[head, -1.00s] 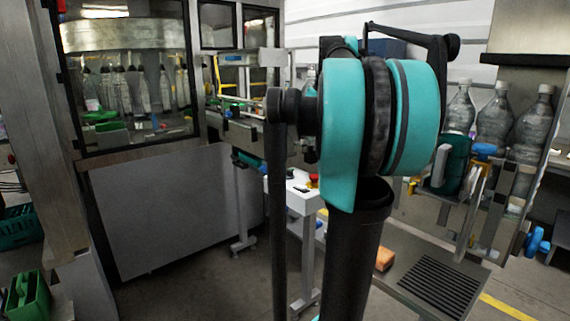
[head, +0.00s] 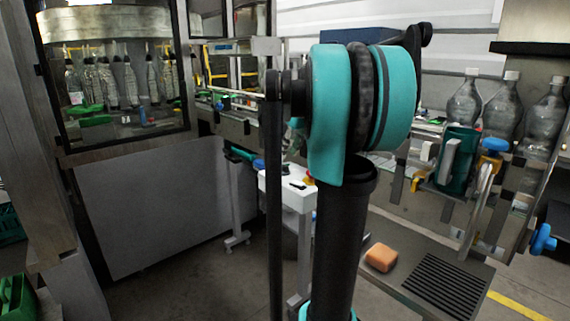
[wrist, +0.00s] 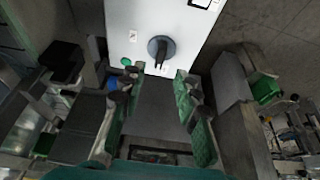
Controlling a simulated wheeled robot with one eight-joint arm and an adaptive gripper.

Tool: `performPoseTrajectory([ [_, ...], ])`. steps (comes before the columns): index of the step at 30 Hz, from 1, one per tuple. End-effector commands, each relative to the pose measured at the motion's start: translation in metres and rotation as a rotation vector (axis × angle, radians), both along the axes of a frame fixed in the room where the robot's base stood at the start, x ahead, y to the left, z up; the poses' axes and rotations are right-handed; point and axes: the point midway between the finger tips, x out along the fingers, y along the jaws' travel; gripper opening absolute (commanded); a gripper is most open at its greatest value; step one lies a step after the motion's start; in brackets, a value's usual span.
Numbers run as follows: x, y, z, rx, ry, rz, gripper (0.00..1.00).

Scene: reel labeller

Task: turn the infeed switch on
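A dark round rotary switch (wrist: 160,49) with a bar handle sits on the white face of a control box (wrist: 190,22) in the wrist view. A small green button (wrist: 126,61) is beside it at the lower left. My gripper (wrist: 160,78) is open, its green-padded fingers apart on either side below the switch, with nothing between them. I cannot tell how far the fingertips are from the box. In the head view the white box (head: 289,192) stands behind my arm, with a red and yellow button partly hidden on it. My gripper is hidden there by my arm.
A bottling machine with a grey panel (head: 160,215) stands at the left. Large clear bottles (head: 503,103) stand at the right near a blue knob (head: 495,145). An orange block (head: 381,257) lies on a low bench with a dark grille (head: 447,287). Floor shows between machine and box.

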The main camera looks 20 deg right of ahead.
Motion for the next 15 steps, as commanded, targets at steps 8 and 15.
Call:
performPoseTrajectory([
  [8,0.017,0.007,-0.043,0.000,0.000,0.001,0.32],
  [15,0.022,0.009,-0.057,0.000,0.001,0.000,0.32],
])
